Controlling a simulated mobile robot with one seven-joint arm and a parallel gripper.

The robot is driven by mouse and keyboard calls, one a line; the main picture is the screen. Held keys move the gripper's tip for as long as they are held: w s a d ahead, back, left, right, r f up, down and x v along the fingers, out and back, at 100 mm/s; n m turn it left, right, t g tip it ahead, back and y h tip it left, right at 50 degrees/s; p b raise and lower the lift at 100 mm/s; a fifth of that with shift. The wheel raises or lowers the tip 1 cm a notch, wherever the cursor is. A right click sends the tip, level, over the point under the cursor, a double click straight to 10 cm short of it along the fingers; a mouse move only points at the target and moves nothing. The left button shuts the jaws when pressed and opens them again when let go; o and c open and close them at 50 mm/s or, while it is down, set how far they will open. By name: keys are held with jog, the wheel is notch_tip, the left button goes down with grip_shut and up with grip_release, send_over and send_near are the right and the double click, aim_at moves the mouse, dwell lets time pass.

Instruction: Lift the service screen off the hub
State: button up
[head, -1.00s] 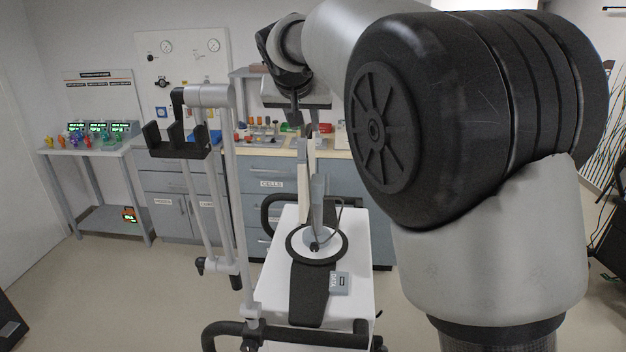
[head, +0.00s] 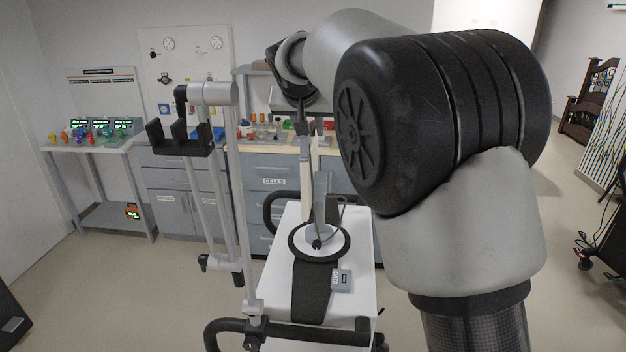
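The service screen appears to be the thin pale panel (head: 306,178), seen nearly edge-on and upright. It stands close beside a grey upright piece (head: 321,195) on the hub, whose round base with a black ring (head: 319,256) sits on the white cart top. My gripper (head: 302,128) points down at the top of the pale panel. The fingers are small, dark and partly overlap the panel's top, so I cannot tell whether they hold it. I cannot tell whether the panel's lower end touches the hub.
My large arm links cover the right side of the view. A grey pole with a black cradle (head: 182,142) rises left of the white cart (head: 352,245). A small grey box (head: 341,280) lies on the cart. A cabinet counter (head: 245,152) stands behind. Floor at left is open.

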jog(key=shift+c, duration=0.3)
grip_shut()
jog(key=shift+w+r, duration=0.1)
jog(key=shift+r, duration=0.3)
jog(key=shift+r, duration=0.1)
jog(key=shift+r+p, duration=0.3)
jog(key=shift+p, duration=0.1)
jog(key=shift+r+p, duration=1.45)
jog(key=shift+r, duration=0.6)
